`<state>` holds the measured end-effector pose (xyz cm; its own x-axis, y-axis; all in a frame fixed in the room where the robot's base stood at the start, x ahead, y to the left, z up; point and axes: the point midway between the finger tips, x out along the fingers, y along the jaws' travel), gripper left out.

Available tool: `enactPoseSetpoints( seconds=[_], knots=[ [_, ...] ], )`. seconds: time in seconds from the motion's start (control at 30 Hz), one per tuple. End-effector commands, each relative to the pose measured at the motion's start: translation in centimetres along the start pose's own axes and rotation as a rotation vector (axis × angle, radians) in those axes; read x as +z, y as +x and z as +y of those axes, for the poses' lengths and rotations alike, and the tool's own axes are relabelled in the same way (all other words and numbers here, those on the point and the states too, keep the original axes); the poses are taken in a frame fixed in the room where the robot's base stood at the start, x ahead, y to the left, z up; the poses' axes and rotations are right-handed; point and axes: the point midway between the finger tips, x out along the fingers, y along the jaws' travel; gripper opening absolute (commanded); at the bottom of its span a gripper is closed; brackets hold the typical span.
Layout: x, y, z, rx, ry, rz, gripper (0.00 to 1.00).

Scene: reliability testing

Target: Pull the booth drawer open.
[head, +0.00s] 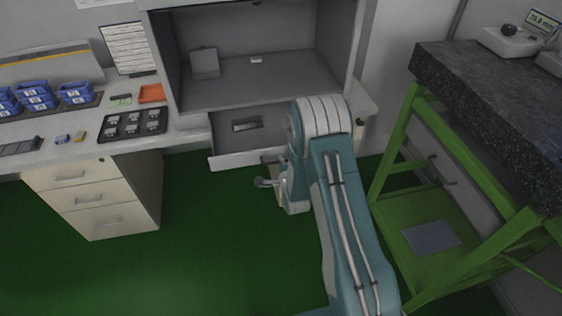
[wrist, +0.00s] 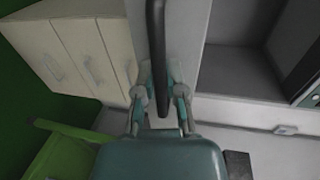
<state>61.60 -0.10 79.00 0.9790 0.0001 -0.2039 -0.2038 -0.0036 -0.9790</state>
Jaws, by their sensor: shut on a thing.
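The booth drawer (head: 232,163) sits under the grey booth (head: 255,90) and stands partly pulled out. Its grey inside shows, with a small dark-and-light item (head: 247,125) lying in it. In the wrist view, the drawer's dark bar handle (wrist: 158,50) runs up the middle against the pale drawer front (wrist: 190,35). My gripper (wrist: 161,103) has one finger on each side of the handle and is shut on it.
A cream drawer cabinet (head: 90,195) stands left under the bench, which carries blue bins (head: 36,95) and a black tray (head: 133,123). A green-framed table (head: 395,140) with a dark stone top (head: 490,100) stands close on the right. Green floor before the drawer is clear.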

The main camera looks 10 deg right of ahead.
Motion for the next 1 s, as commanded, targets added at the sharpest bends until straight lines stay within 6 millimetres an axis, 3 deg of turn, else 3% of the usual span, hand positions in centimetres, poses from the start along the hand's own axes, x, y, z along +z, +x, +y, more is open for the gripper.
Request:
enactPoseSetpoints(
  seconds=[0.27,0.3,0.37,0.77,1.0],
  knots=[
    [-0.2,-0.2,0.6,0.016,0.001,0.004,0.00],
    [-0.2,-0.2,0.6,0.016,0.001,0.004,0.27],
    [-0.2,-0.2,0.6,0.016,0.001,0.004,0.50],
    [0.0,-0.4,0.2,0.005,0.000,0.001,0.50],
    [0.0,-4.0,0.2,0.008,0.000,0.002,0.50]
  ],
)
